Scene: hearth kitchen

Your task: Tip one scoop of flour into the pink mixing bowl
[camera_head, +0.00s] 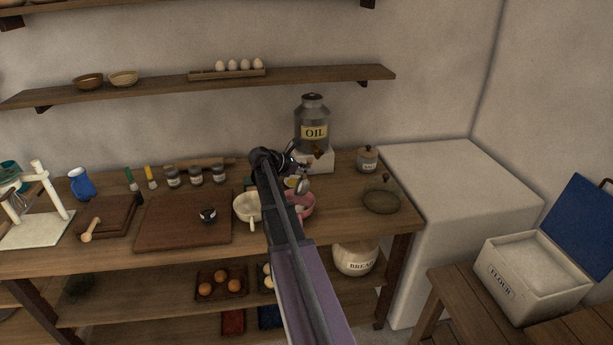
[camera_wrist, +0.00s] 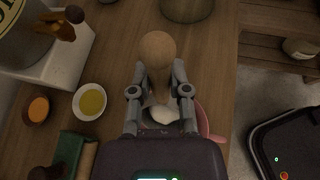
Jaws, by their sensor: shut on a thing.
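The pink mixing bowl (camera_head: 306,204) stands on the wooden counter, partly hidden behind my arm. Its rim and handle also show at the right of my gripper in the wrist view (camera_wrist: 204,122). My gripper (camera_wrist: 159,78) is shut on the wooden handle of the scoop (camera_wrist: 157,50), whose round end points away from my palm. In the head view the scoop's metal head (camera_head: 303,186) hangs tilted over the pink bowl. A white patch shows between my fingers; I cannot tell whether it is flour in the scoop or the bowl. The flour box (camera_head: 518,287) stands open at right.
A cream bowl (camera_head: 247,208) is close left of the pink bowl. Small dishes, one with yellow liquid (camera_wrist: 90,101), sit nearby. A salt jar (camera_head: 367,160) and a dark lidded dish (camera_head: 381,199) are at right.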

